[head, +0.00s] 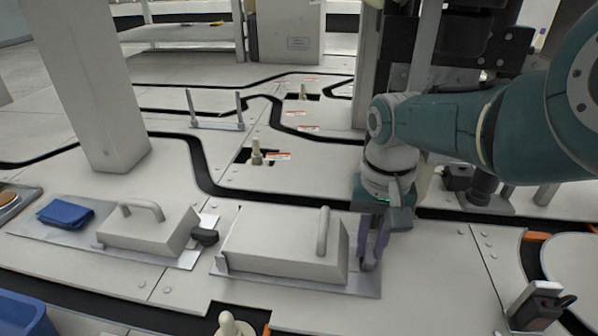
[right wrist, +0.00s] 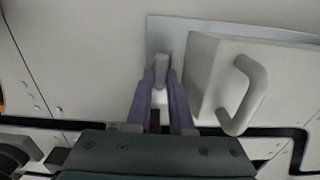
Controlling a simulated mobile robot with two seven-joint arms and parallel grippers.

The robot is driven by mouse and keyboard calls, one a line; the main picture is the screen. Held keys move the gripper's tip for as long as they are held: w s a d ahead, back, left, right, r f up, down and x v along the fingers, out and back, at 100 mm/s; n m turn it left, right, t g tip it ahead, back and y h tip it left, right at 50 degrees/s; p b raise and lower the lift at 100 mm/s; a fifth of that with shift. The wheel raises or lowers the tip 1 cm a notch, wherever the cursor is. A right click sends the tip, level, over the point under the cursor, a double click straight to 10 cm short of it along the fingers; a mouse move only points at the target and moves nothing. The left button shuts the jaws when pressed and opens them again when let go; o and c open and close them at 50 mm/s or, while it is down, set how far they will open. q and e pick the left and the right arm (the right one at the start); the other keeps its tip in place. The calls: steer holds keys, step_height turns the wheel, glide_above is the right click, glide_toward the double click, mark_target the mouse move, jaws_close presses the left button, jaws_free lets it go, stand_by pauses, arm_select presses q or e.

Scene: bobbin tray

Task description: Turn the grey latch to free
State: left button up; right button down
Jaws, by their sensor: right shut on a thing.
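The grey latch (right wrist: 161,66) shows in the right wrist view as a small upright bar on a metal plate, beside a pale box lid with a curved handle. My right gripper (right wrist: 160,82) has its two purple fingers on either side of the latch, shut on it. In the head view my right gripper (head: 371,253) points down at the right end of the box lid (head: 280,242), and its fingers mostly hide the latch. The plate (head: 310,283) under the lid is bare along its front. My left gripper is not in view.
A second lidded box (head: 150,235) with a handle and dark knob (head: 205,237) stands left, near a blue cloth (head: 66,213). A pale post (head: 80,90) rises behind. A red and dark device (head: 537,306) is front right. Dark grooves cross the pale surface.

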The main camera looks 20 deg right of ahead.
mark_target(369, 250)
stand_by(0.6)
steer(key=c, duration=0.8)
jaws_free()
step_height(369, 250, up, 10)
steer(key=p, duration=0.9)
steer(key=shift+p, duration=0.4)
